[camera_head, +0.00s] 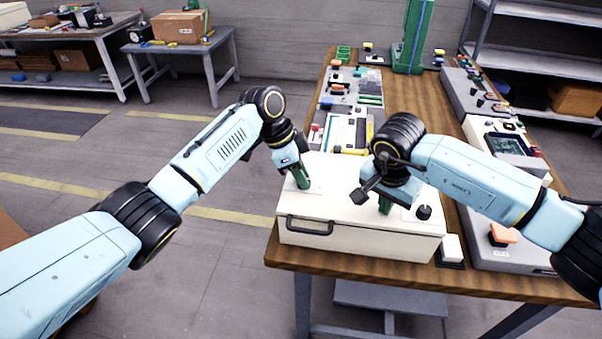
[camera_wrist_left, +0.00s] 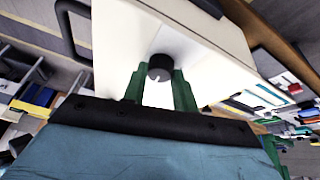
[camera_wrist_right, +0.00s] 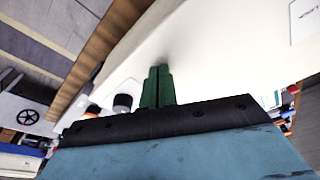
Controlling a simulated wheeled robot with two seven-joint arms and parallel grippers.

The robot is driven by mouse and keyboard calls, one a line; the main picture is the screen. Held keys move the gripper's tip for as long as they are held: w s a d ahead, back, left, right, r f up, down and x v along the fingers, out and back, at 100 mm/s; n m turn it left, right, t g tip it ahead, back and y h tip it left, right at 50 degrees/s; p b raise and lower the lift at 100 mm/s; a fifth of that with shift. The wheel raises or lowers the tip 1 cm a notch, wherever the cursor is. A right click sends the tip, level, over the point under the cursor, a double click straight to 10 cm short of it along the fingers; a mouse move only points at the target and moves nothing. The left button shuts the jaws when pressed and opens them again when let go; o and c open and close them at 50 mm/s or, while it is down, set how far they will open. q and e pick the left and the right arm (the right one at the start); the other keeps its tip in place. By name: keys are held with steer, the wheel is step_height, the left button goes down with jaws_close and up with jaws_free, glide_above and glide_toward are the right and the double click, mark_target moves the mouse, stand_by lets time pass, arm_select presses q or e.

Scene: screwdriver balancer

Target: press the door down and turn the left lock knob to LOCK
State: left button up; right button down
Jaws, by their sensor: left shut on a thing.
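The white box with its pale door on top (camera_head: 345,172) sits at the near end of the wooden table. My left gripper (camera_head: 303,182) reaches down to the door's left side. In the left wrist view its green fingers (camera_wrist_left: 160,85) are closed around the black left lock knob (camera_wrist_left: 160,66). That knob is hidden in the head view. My right gripper (camera_head: 385,206) points down at the door's right part. In the right wrist view its fingers (camera_wrist_right: 157,86) are together with nothing between them, tips at the white surface; contact is hard to tell. The black right knob (camera_head: 424,212) is beside it.
A black handle (camera_head: 309,226) is on the box's front. A grey unit with an orange button (camera_head: 503,234) stands at right, and a small white switch (camera_head: 452,247) is near the table edge. Trays and devices fill the table behind the box. The floor at left is clear.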

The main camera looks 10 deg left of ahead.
arm_select(q)
steer(key=shift+m, duration=0.3)
arm_select(e)
steer(key=shift+d+f, duration=0.1)
steer(key=shift+f, duration=0.1)
arm_select(q)
steer(key=o, duration=1)
steer(key=shift+s, duration=0.1)
arm_select(e)
steer(key=shift+s, duration=0.1)
arm_select(q)
steer(key=v, duration=1.2)
steer(key=shift+r, duration=0.1)
arm_select(e)
steer(key=shift+r, duration=0.1)
arm_select(q)
step_height(320, 180, up, 3)
steer(key=p, duration=0.3)
steer(key=shift+r, duration=0.1)
arm_select(e)
step_height(320, 180, up, 7)
